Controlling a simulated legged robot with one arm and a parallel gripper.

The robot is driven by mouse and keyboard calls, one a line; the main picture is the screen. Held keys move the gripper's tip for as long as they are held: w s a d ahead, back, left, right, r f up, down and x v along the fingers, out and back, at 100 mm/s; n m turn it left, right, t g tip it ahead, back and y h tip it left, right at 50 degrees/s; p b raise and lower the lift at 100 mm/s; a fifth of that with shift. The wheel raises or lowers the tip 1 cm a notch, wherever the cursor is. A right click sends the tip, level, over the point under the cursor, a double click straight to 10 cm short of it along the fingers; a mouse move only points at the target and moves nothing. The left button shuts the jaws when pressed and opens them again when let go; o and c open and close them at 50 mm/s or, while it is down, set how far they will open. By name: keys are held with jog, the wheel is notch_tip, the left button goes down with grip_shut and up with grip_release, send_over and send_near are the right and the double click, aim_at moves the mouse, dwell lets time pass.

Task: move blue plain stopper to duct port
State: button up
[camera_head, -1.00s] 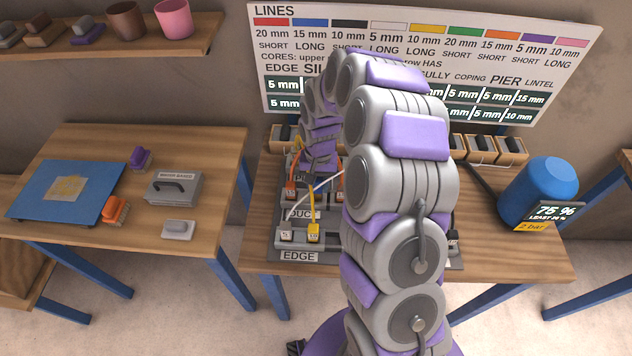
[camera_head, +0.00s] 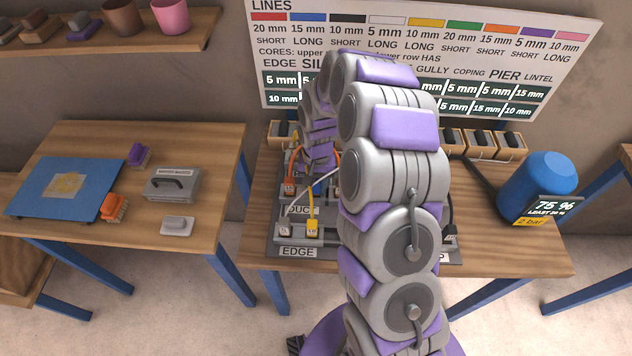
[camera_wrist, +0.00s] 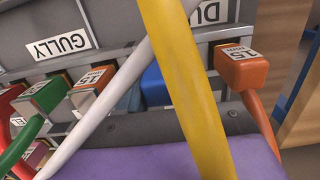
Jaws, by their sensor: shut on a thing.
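The blue plain stopper (camera_wrist: 153,86) shows as a blue block near the middle of the wrist view, partly behind a yellow cable and a white cable. My gripper (camera_wrist: 150,108) is shut on it, though its fingertips are mostly hidden. The duct label (camera_wrist: 212,12) is cut off at the top of the wrist view and appears upside down. In the head view, the duct label (camera_head: 300,210) is at the left of the port panel (camera_head: 283,247). My arm covers the gripper and much of the panel there. I cannot tell whether the stopper touches a port.
An orange 15 mm plug (camera_wrist: 240,66) sits close right of the stopper in the wrist view. The yellow cable (camera_wrist: 185,85) and white cable (camera_wrist: 112,92) cross in front. Green plug (camera_wrist: 42,95) is left. A blue tank (camera_head: 538,185) stands right on the table.

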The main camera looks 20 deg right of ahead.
jog(key=shift+f, duration=0.15)
jog(key=o, duration=1.1)
jog(key=shift+o, duration=0.2)
notch_tip(320, 180, up, 17)
jog(key=w+p, duration=0.1)
jog(key=p, duration=0.1)
jog(key=shift+w+d+p, duration=0.3)
jog(key=shift+w+p, duration=0.05)
